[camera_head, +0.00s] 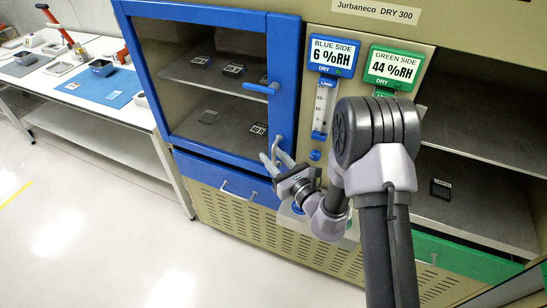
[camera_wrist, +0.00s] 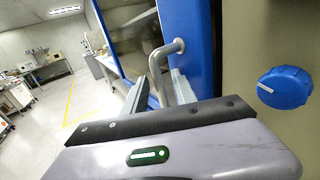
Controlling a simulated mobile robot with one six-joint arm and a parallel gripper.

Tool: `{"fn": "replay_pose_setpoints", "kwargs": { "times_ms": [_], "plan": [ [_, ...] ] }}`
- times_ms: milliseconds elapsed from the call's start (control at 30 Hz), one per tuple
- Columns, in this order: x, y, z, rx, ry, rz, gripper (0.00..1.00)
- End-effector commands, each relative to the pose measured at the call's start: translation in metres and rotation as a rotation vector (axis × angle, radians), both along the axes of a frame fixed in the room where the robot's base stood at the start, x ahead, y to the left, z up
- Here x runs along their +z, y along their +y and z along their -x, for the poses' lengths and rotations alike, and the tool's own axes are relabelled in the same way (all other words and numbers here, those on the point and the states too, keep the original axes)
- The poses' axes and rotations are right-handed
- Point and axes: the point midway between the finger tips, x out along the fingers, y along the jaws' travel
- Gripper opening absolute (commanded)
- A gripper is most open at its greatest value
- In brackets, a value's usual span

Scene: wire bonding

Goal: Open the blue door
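The blue door (camera_head: 280,75) is a blue-framed glass door on the left of the dry cabinet. It appears closed, with shelves visible behind the glass. A blue handle (camera_head: 262,88) shows on its right side. In the wrist view, a grey bent bar handle (camera_wrist: 168,48) stands out from the blue frame (camera_wrist: 191,30). My gripper (camera_head: 275,160) is at the door's lower right corner, fingers pointing up toward this bar. In the wrist view, my gripper (camera_wrist: 160,88) has its fingers apart, with the bar's lower end between them. Contact cannot be told.
A blue drawer (camera_head: 215,178) with a metal handle lies below the door. A blue knob (camera_wrist: 286,88) is right of the door. The humidity displays (camera_head: 332,55) and open green side (camera_head: 470,180) are further right. A white table (camera_head: 100,105) stands left. Floor in front is clear.

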Motion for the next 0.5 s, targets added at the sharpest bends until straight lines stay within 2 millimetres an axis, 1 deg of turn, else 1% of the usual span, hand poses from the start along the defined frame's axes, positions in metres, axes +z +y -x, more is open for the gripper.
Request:
{"fn": "replay_pose_setpoints", "kwargs": {
  "times_ms": [67,100,167,200,267,500],
  "plan": [
    [0.0001,-0.0001,0.0002,0.0,0.0,0.0,0.33],
    [0.0001,-0.0002,0.0002,0.0,0.0,0.0,0.31],
    [0.0001,-0.0002,0.0002,0.0,0.0,0.0,0.19],
    [0.0001,-0.0002,0.0004,0.0,0.0,0.0,0.11],
    [0.0,-0.0002,0.0004,0.0,0.0,0.0,0.0],
    [0.0,-0.0003,0.0005,0.001,0.0,0.0,0.0]
  ]
}}
